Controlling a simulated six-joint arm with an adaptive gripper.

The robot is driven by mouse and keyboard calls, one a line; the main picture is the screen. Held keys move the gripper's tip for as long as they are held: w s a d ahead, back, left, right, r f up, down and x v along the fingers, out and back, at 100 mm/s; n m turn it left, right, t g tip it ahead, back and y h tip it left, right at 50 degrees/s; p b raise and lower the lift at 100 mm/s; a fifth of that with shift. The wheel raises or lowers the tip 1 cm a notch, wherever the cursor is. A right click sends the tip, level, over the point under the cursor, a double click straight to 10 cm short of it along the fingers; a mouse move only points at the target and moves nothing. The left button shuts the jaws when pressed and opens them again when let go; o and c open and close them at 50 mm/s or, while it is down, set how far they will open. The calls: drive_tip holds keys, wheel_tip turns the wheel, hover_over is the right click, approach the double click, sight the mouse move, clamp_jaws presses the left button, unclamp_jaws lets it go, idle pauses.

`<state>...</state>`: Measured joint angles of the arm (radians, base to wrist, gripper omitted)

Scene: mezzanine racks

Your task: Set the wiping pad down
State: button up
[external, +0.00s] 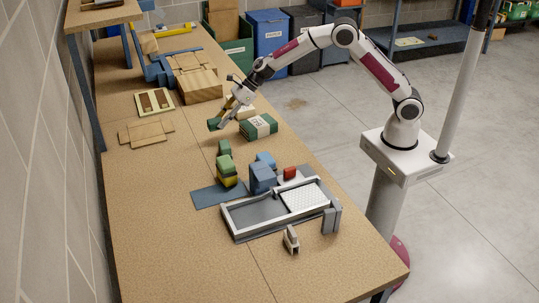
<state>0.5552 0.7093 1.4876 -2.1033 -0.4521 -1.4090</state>
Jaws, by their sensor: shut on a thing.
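My gripper (225,114) is over the middle of the long table, pointing down and to the left. It is shut on a small dark green piece (214,124), which looks like the wiping pad. The pad is small in this view, and I cannot tell whether it touches the table top or hangs just above it. The fingers hide part of it.
A green and white package (258,127) lies just right of the pad. Nearer are stacked green and yellow blocks (227,171), blue blocks (262,177) and a grey framed tray (238,224). Wooden boards (147,131) lie to the left. The table's near left is clear.

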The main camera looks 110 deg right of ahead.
drive_tip(key=shift+f, duration=1.05)
drive_tip(key=shift+f, duration=0.1)
drive_tip(key=shift+f, duration=1.8)
drive_tip(key=shift+f, duration=0.15)
drive_tip(key=o, duration=1.1)
drive_tip(key=shift+v, duration=6.15)
